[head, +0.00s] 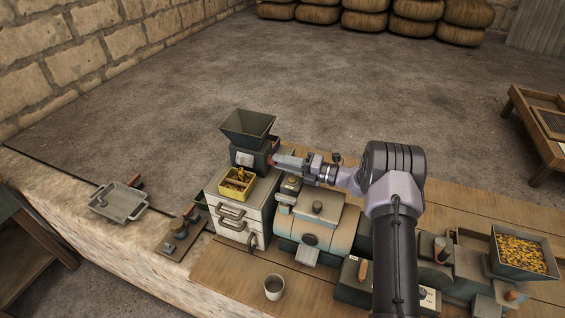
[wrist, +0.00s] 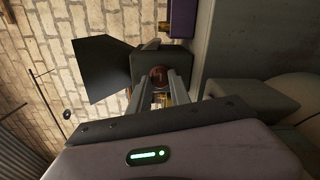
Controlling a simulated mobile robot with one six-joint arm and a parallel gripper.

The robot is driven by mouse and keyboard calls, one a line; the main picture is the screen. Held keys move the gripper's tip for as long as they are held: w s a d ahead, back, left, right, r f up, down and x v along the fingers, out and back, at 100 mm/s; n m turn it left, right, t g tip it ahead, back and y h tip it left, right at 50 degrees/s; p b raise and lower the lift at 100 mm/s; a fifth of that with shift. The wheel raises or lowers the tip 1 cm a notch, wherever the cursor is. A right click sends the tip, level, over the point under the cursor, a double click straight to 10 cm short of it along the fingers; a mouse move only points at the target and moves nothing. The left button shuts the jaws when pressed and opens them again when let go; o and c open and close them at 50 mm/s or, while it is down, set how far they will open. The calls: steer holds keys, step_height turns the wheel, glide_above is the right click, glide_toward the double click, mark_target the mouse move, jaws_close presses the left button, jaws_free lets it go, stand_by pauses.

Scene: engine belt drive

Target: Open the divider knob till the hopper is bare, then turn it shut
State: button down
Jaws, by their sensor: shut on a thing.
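The hopper (head: 248,126) is a dark, flared funnel on a dark divider body (head: 250,157), on top of a pale cabinet. No grain shows in the part of its inside that I see. The hopper is a dark flared shape in the wrist view (wrist: 100,68). The reddish-brown divider knob (wrist: 160,74) sits on the body's side, between my fingers. My gripper (head: 277,161) reaches it from the right and is shut on it; the fingers also show in the wrist view (wrist: 160,88). The fingers partly hide the knob, and its turn angle is unclear.
A yellow tray (head: 226,187) with brownish-yellow contents sits below the divider on the cabinet (head: 213,198). A blue-grey drum machine (head: 290,228) stands close under my arm. Another hopper (head: 496,268) at right holds yellow grain. A cup (head: 274,288) stands in front.

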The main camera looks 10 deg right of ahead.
steer(key=c, duration=1.2)
jaws_free()
steer(key=p+v, duration=0.1)
steer(key=v, duration=1.6)
steer(key=shift+s+d, duration=0.15)
steer(key=shift+d, duration=0.05)
steer(key=shift+a, duration=0.1)
